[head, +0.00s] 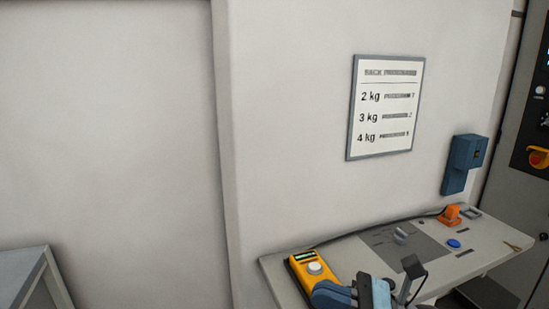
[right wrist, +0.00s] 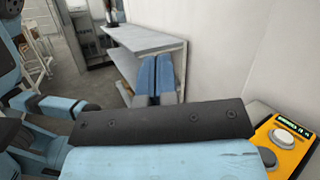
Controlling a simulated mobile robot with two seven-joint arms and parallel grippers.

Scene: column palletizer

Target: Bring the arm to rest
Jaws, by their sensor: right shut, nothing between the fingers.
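My right gripper (head: 376,291) is low in the head view, over the front of the grey worktop, partly cut off by the lower edge. In the right wrist view its two blue fingers (right wrist: 156,76) lie side by side, shut with nothing between them. Pale blue and black parts of my own arm fill the bottom of that view. My left gripper does not show in the head view.
The worktop (head: 337,262) carries a yellow device (head: 309,268) with a round knob, left of my right gripper, an orange item (head: 450,215) and a blue button (head: 454,244). A sign (head: 386,108) and blue box (head: 463,164) hang on the wall. A grey-framed surface (head: 22,266) stands at lower left.

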